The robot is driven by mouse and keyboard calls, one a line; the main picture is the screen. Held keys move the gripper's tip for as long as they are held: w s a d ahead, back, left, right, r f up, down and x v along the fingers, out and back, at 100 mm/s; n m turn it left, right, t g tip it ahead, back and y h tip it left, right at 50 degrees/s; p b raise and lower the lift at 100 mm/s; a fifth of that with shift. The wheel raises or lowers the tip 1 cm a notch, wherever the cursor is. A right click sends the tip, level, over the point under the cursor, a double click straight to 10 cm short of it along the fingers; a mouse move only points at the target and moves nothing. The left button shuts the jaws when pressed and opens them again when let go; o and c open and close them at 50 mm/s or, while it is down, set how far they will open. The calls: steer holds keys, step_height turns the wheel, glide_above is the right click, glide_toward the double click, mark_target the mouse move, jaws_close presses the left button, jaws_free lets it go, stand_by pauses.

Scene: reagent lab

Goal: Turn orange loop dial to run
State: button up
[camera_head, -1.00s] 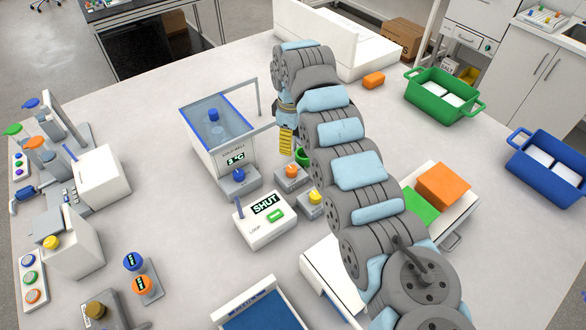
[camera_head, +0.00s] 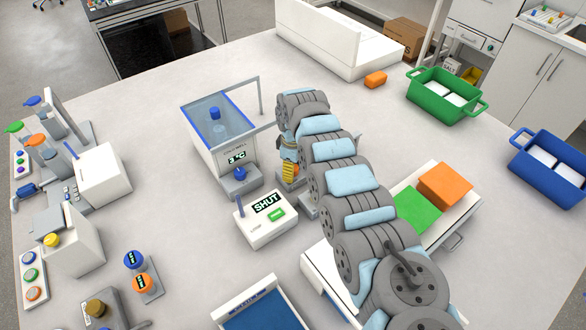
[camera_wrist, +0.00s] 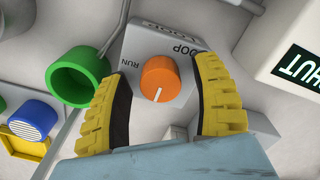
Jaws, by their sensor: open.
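The orange loop dial (camera_wrist: 159,79) sits on a grey block marked LOOP, with RUN printed to the left of the dial. A white pointer line on the dial points down in the wrist view, away from the RUN mark. My gripper (camera_wrist: 165,100) is open, with one yellow-padded finger on each side of the dial. I cannot tell whether either finger touches it. In the head view my gripper (camera_head: 290,172) is low over the bench beside the cold well, and my arm hides the dial there.
A green ring-shaped part (camera_wrist: 80,76) stands left of the dial. The white LOOP box (camera_head: 266,219) reading SHUT is close by. The cold well tank (camera_head: 220,135) stands behind it. Open bench lies left of the tank.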

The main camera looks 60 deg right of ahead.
jaws_close()
